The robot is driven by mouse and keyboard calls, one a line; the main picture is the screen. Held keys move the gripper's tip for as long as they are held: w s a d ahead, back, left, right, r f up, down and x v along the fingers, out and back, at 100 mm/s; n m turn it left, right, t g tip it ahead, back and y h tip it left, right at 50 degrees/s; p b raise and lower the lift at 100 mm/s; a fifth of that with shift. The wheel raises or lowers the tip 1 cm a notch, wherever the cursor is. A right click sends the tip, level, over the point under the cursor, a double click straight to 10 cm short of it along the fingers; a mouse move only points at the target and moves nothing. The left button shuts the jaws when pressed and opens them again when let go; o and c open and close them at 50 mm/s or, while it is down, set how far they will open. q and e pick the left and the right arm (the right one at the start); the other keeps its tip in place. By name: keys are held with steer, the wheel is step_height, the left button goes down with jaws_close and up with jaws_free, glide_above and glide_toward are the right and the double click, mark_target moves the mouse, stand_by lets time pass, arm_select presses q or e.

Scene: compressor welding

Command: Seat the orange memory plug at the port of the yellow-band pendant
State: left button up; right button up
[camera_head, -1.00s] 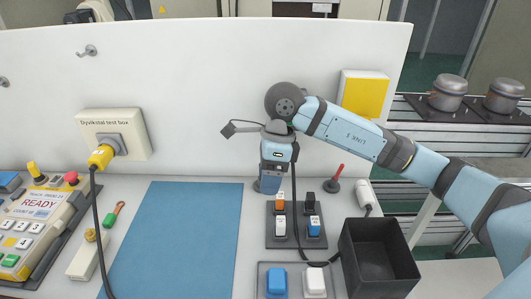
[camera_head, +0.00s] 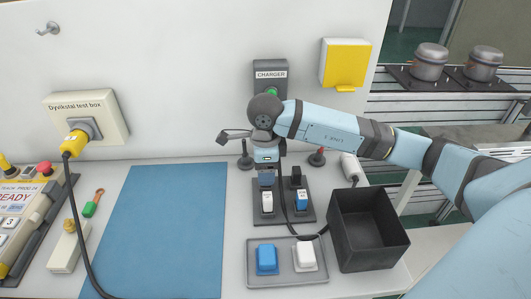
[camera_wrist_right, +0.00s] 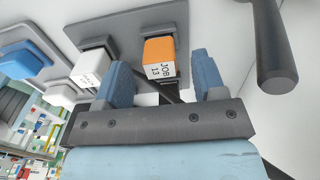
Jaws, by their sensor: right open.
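The orange plug (camera_wrist_right: 158,52), with a white end marked JOB 13, stands in a dark socket in the right wrist view. In the head view my right gripper hides it. My right gripper (camera_head: 267,180) points down over the back left of the grey plug holder (camera_head: 285,215). In the right wrist view its two blue fingers (camera_wrist_right: 161,72) are apart, the plug showing in the gap; I cannot tell whether they flank it. A teach pendant (camera_head: 22,222) reading READY is cut off at the left edge; its port is not discernible. My left gripper is not in view.
A tray (camera_head: 287,281) with blue and white blocks lies in front, a black bin (camera_head: 368,230) to the right.

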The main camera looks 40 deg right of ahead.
steer(key=shift+f, duration=0.8)
steer(key=shift+c, duration=0.5)
jaws_close()
steer(key=c, duration=0.7)
jaws_free()
steer(key=shift+c, duration=0.2)
jaws_close()
steer(key=shift+r, duration=0.25)
steer(key=shift+r+p, duration=1.15)
steer(key=shift+r, duration=0.95)
